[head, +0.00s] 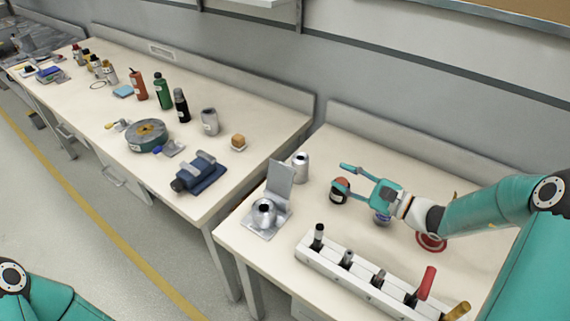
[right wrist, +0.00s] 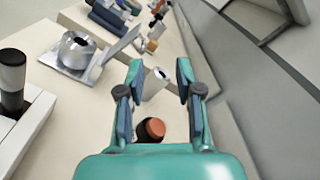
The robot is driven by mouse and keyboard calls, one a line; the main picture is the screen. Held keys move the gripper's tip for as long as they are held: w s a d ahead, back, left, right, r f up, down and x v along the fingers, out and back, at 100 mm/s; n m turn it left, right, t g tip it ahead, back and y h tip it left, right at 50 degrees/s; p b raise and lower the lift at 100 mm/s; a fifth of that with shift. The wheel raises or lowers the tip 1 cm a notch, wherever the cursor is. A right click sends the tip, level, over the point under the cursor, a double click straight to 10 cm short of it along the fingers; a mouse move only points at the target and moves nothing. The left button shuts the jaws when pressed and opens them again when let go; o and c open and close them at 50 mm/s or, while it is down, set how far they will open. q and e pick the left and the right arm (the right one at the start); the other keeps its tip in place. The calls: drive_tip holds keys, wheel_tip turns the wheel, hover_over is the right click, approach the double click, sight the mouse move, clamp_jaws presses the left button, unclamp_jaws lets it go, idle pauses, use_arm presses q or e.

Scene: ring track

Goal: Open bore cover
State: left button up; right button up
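The bore fixture is a silver round body with a dark hole on a square base (head: 250,222), near the left edge of the right table. Its flat grey cover plate (head: 280,183) stands upright behind the body, and the hole is uncovered. The right wrist view shows the body (right wrist: 77,50) and the tilted plate (right wrist: 121,46) at upper left. My right gripper (head: 341,176) is open and empty, to the right of the plate and apart from it. Its fingers (right wrist: 157,76) are spread in the wrist view. My left gripper is out of view; only my left arm shows.
A silver can (head: 301,167) stands between plate and gripper. A dark bottle with a red-brown top (head: 339,191) is near the gripper. A white rack (head: 345,275) with several tools lies along the front. The left table (head: 100,105) holds bottles and a round device.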

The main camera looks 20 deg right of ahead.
sight(283, 177)
wheel_tip(283, 177, down, 6)
drive_tip(key=b, duration=0.5)
drive_tip(key=p+x, duration=0.3)
drive_tip(key=x, duration=1.3)
drive_tip(key=shift+w+a+r, duration=0.1)
clamp_jaws()
